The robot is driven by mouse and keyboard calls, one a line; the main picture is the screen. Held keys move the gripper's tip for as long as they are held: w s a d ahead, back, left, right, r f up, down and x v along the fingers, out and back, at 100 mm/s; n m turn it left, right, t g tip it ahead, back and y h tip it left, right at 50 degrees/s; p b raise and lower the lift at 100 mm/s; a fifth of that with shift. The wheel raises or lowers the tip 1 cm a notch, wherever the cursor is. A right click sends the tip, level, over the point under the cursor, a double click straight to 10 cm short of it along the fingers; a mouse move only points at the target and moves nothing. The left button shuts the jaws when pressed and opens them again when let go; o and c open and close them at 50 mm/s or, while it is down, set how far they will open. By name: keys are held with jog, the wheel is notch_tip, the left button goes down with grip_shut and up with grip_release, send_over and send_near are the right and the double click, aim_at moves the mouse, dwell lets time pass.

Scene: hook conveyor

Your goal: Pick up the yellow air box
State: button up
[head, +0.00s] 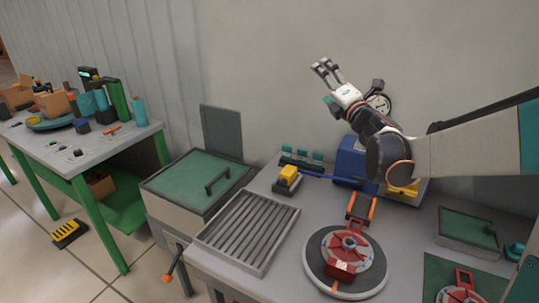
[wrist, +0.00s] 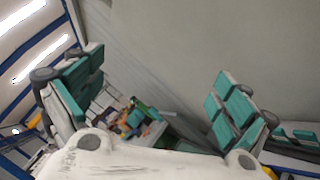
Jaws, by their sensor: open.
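A small yellow box (head: 289,174) sits on a dark base on the grey workbench (head: 285,228), left of a blue machine (head: 350,160). A blue bar or hose runs between the two. It best fits the yellow air box. Another yellow piece (head: 405,188) shows at the blue machine's right, partly hidden by my arm. My gripper (head: 324,71) is raised high above the bench, in front of the wall, up and to the right of the yellow box. In the wrist view my gripper (wrist: 155,98) has its teal-padded fingers wide apart with nothing between them.
A cluttered table (head: 88,150) with green legs is at left. A yellow-black block (head: 69,233) lies on the floor.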

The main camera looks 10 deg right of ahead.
aim_at(289, 171)
notch_tip(289, 171, down, 33)
jog(key=w+d+n+g+y, duration=0.2)
jog(key=n+g+y, duration=0.75)
jog(key=n, duration=1.05)
jog(key=shift+g+h, duration=0.85)
jog(key=shift+h, duration=0.1)
jog(key=b+x, duration=0.2)
jog(key=x, duration=0.5)
jog(key=shift+w+a+f, duration=0.1)
jog(key=shift+w+a, duration=0.1)
jog(key=shift+a, duration=0.05)
jog(key=shift+b+x, duration=1.25)
jog(key=shift+x, duration=1.35)
jog(key=shift+d, duration=0.1)
jog(key=c, duration=1.3)
